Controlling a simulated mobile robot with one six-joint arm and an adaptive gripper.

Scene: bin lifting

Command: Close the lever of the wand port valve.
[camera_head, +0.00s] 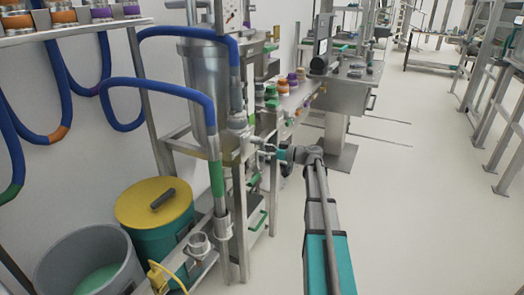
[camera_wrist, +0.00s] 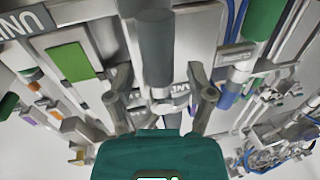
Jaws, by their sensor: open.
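In the wrist view, a dark grey cylindrical handle (camera_wrist: 156,48), which looks like the valve lever, points toward my gripper (camera_wrist: 161,82). My gripper's two fingers are apart, one on each side of the handle's lower end, with no clear contact. In the head view, my gripper (camera_head: 268,152) is at the end of my outstretched arm, close to the metal pipework. The wand port valve (camera_head: 238,122) appears as a silver fitting beside the steel vessel. The lever's exact angle is hard to tell there.
The steel vessel (camera_head: 205,80) stands left of my gripper. Blue hoses (camera_head: 170,90), a yellow-lidded green bin (camera_head: 150,205) and a grey tub (camera_head: 50,262) are further left. A bench with coloured fittings (camera_head: 292,82) is behind. The floor (camera_head: 425,200) on the right is clear.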

